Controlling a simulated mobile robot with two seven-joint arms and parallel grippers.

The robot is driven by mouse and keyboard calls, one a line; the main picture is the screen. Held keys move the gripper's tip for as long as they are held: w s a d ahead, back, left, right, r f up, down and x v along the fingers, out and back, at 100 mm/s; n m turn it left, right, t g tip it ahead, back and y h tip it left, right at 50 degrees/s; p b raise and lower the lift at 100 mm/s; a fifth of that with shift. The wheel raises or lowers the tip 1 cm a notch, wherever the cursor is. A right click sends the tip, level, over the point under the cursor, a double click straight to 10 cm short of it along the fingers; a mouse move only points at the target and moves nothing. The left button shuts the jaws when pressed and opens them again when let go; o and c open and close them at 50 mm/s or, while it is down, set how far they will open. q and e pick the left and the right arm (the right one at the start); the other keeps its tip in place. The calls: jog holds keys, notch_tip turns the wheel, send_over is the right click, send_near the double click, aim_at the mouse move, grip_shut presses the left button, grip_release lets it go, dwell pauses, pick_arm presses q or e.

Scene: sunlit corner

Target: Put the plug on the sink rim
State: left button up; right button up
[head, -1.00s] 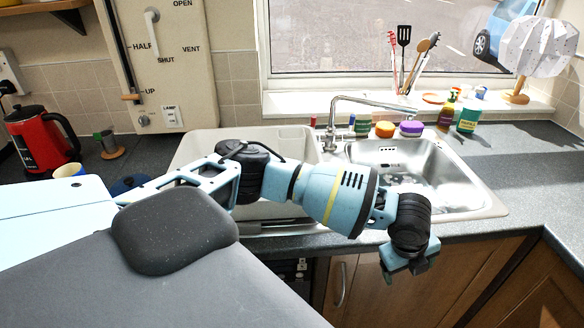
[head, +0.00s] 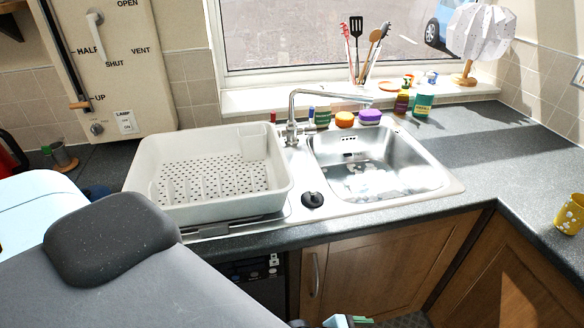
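A round black plug (head: 313,199) lies on the metal sink rim (head: 293,208), on the flat strip between the dish rack and the basin. Nothing is holding it. The sink basin (head: 375,172) is bare metal with shiny patches on its floor. A small teal and black part of what looks like my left gripper (head: 346,321) shows at the bottom edge, below the counter front and well apart from the plug. Its fingers are mostly cut off. My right gripper is out of view.
A white dish rack (head: 150,185) stands left of the basin. The tap (head: 291,118) rises behind the rim. An orange sponge (head: 345,119), purple sponge (head: 370,116) and bottles line the back. A yellow cup (head: 570,213) stands at right; the right counter is largely clear.

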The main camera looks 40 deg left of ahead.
pick_arm(q)
jog(key=s+a+f+n+y, duration=0.2)
jog(key=s+a+f+n, duration=0.1)
jog(key=s+a, duration=0.4)
jog(key=s+a+f+n+t+y, duration=0.1)
jog(key=s+a+f+n+y, duration=0.2)
jog(key=s+a, duration=0.4)
jog(key=shift+a+f+n+y, duration=0.35)
jog(key=shift+a+f, duration=0.5)
jog(key=shift+a, duration=0.35)
